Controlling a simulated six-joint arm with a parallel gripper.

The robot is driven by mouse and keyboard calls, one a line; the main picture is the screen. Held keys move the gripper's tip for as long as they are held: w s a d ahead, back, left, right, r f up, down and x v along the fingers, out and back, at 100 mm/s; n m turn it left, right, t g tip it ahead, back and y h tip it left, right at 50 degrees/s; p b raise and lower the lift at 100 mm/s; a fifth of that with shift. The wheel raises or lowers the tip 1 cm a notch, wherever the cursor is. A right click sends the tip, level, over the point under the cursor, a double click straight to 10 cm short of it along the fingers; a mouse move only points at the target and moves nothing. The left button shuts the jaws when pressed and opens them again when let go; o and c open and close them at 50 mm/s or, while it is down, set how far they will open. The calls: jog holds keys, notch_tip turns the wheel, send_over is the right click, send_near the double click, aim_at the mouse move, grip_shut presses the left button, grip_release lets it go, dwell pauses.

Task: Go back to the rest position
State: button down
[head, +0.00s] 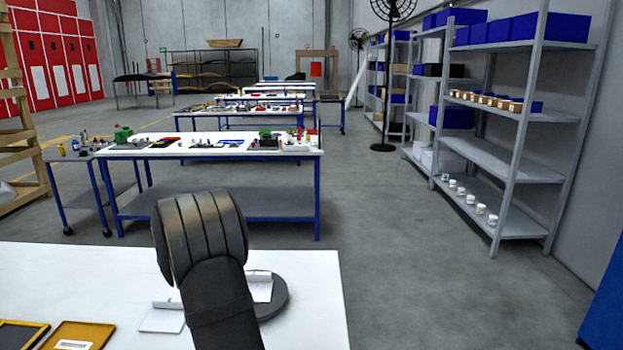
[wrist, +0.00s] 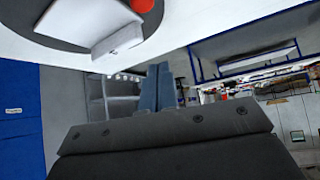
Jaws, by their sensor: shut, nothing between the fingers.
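My gripper (wrist: 159,72) shows in the wrist view as two blue-grey fingers side by side, shut with nothing between them. It points past the white table (head: 70,272) into open space and touches nothing that I can see. In the head view my dark arm stands up over the table and the fingers cannot be made out. A dark round disc (head: 278,305) lies on the table, partly behind my arm, with a white piece (head: 260,283) on it. The wrist view shows the disc (wrist: 60,38), the white piece (wrist: 88,22) and part of a red-orange thing (wrist: 142,5).
Another white piece (head: 162,318) lies left of my arm. Yellow-edged trays (head: 105,333) sit at the table's front left. Beyond are a cluttered workbench (head: 215,155) and, at right, a grey shelf (head: 505,170) with blue bins. The floor between is clear.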

jog(key=shift+s+d+r+g, duration=0.25)
jog(key=shift+d+r+g, duration=0.1)
jog(key=shift+d+g, duration=0.1)
jog(key=d+n+g, duration=0.1)
jog(key=d+f+n+g, duration=0.1)
jog(key=w+d+f+n+g, duration=0.1)
jog(key=d, duration=0.1)
jog(key=shift+w+f+g, duration=0.1)
jog(key=shift+g, duration=0.15)
jog(key=shift+w+d+f+n+g+y, duration=0.1)
jog(key=shift+d+f+n+g+y, duration=0.1)
jog(key=shift+n+g+y, duration=0.25)
jog(key=shift+w+d+f+n+g+y, duration=0.15)
jog(key=shift+d+n+g, duration=0.1)
jog(key=shift+n, duration=0.4)
jog(key=shift+w+d+n+g+y, duration=0.1)
jog(key=shift+d+n+g+y, duration=0.15)
jog(key=shift+n+g+y, duration=0.5)
jog(key=shift+w+d+n+g+y, duration=0.15)
jog(key=shift+n+g+y, duration=0.2)
jog(key=shift+n, duration=0.7)
jog(key=shift+w+r+n+g+y, duration=0.1)
jog(key=shift+r+n+g+y, duration=0.3)
jog(key=shift+n, duration=0.4)
